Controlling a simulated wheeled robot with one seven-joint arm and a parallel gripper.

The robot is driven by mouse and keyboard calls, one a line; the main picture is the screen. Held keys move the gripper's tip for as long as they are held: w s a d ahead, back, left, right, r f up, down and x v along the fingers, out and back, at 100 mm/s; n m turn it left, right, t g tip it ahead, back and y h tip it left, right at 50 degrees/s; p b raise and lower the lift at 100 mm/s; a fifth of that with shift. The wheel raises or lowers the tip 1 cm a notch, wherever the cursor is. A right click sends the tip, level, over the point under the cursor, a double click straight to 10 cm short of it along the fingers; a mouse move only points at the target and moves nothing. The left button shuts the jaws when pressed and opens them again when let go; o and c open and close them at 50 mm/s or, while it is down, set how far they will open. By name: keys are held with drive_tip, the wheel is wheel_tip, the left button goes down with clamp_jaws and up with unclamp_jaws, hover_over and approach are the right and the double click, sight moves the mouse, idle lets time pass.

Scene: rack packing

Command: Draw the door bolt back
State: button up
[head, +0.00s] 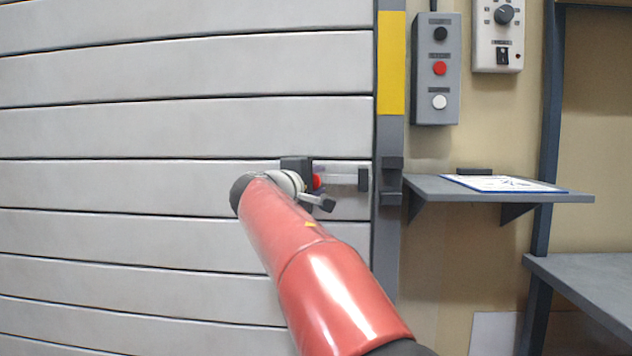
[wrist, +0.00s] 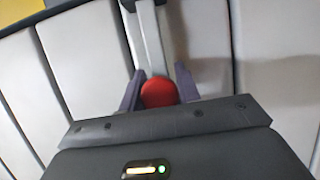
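The door bolt's pale bar (head: 342,179) lies level on the slatted door, near its right edge. It runs between a dark block (head: 296,166) and a dark guide (head: 364,180). The bar also shows in the wrist view (wrist: 151,42). The bolt's red knob (wrist: 158,92) sits between the two purple fingers of my gripper (wrist: 160,80). Both fingers appear to touch its sides, so the gripper looks shut on it. In the head view the knob (head: 317,182) is partly hidden by my wrist. No bar shows in the gap right of the guide.
A button box (head: 437,70) and a dial panel (head: 497,35) hang above. A bench (head: 590,275) stands lower right.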

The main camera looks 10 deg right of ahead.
sight(316, 182)
clamp_jaws()
drive_tip(key=shift+s+d+f+b, duration=0.1)
drive_tip(key=shift+s+d+b, duration=0.1)
drive_tip(key=shift+d+b, duration=0.4)
drive_tip(key=o, duration=0.8)
unclamp_jaws()
drive_tip(key=shift+o, duration=0.2)
drive_tip(key=b+v, duration=0.1)
drive_tip(key=v, duration=0.6)
drive_tip(key=shift+a, duration=0.1)
drive_tip(key=shift+s+a, duration=0.15)
drive_tip(key=shift+s, duration=0.1)
